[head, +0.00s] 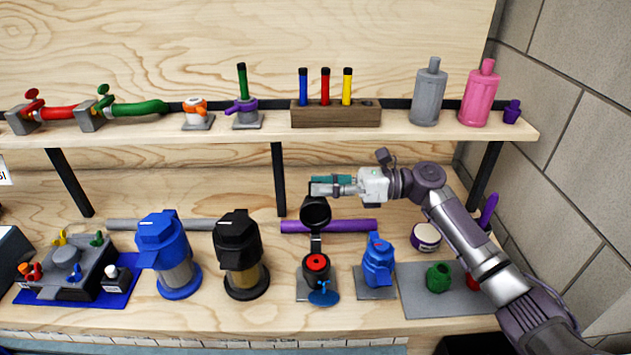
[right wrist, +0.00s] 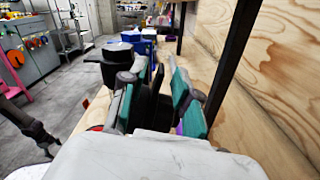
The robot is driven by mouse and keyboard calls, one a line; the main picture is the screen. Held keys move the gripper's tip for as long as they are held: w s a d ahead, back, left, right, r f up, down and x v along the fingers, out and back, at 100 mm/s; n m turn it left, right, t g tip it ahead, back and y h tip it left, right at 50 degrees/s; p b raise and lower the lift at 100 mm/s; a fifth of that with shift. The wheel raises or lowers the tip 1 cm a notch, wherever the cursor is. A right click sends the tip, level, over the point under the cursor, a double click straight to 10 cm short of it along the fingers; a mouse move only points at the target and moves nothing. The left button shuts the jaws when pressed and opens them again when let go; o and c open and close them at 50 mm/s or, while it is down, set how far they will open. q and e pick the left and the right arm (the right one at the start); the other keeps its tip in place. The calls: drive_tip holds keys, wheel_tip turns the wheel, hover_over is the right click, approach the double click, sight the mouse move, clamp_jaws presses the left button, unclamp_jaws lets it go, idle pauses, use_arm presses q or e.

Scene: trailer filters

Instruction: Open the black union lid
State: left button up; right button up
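The black union (head: 316,280) stands on a grey plate at the front middle of the bench. A red ring shows in its open top, and a blue handle lies at its front. Its round black lid (head: 315,213) stands raised above and behind the body on a hinge strip. My right gripper (head: 325,187) reaches in from the right, just above the raised lid's top edge. In the right wrist view its teal-padded fingers (right wrist: 158,100) are apart, with a black part between them; I cannot tell whether they touch it. My left gripper is not in view.
Blue (head: 163,240) and black (head: 238,246) filters stand left of the union, and a blue unit (head: 378,262) stands close on its right. A purple tube (head: 350,226) lies behind. The shelf (head: 260,132) with valves and bottles runs above my gripper.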

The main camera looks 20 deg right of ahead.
drive_tip(key=shift+x, duration=0.9)
drive_tip(key=shift+c, duration=0.3)
clamp_jaws()
